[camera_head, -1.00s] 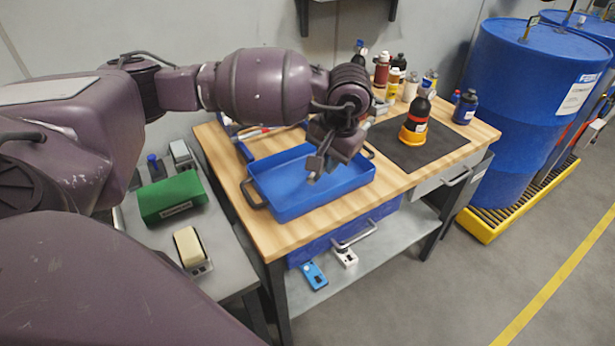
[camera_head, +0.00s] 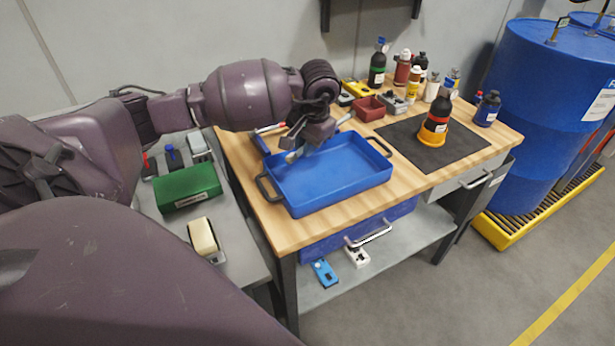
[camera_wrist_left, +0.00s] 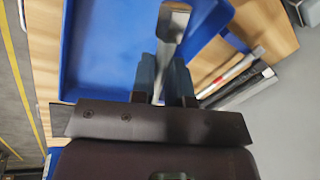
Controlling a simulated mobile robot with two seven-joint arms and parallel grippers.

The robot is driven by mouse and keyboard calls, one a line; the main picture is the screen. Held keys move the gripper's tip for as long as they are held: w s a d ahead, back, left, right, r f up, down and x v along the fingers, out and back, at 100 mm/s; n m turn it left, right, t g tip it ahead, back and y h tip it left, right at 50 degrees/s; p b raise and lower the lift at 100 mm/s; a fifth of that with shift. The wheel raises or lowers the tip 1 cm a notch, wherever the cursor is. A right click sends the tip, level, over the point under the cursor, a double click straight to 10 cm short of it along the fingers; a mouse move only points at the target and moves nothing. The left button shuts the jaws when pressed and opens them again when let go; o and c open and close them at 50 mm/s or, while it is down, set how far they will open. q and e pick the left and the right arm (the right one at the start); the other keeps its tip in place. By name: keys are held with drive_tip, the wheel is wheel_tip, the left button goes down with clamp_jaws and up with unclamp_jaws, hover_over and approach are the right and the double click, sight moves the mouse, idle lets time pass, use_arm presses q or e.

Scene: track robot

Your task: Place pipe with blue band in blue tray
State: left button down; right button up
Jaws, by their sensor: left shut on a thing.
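The blue tray (camera_head: 312,207) lies on the wooden workbench and looks empty. It also fills the upper left of the left wrist view (camera_wrist_left: 105,60). My left gripper (camera_head: 291,149) is over the tray's back left part, pointing down. In the left wrist view its fingers (camera_wrist_left: 163,85) are shut on a grey metal pipe (camera_wrist_left: 173,22). No blue band shows on the visible part of this pipe; the fingers hide some of it. In the head view only a small end shows below the fingers. My right gripper is out of view.
Other pipes (camera_wrist_left: 235,78) lie behind the tray; one has a red band. A dark mat (camera_head: 458,150) with a black-and-orange bottle (camera_head: 437,122) is at the right. Several bottles and a small red bin (camera_head: 369,108) stand at the back. A green box (camera_head: 187,186) is at the left.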

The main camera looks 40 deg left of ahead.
use_arm(q)
hover_over(305, 183)
drive_tip(key=f, duration=0.6)
drive_tip(key=shift+s+d, duration=0.1)
drive_tip(key=shift+d, duration=0.2)
drive_tip(key=x, duration=0.3)
drive_tip(key=shift+d+f, duration=0.35)
drive_tip(key=shift+f, duration=0.4)
drive_tip(key=shift+f+b, duration=0.1)
drive_tip(key=shift+b, duration=0.2)
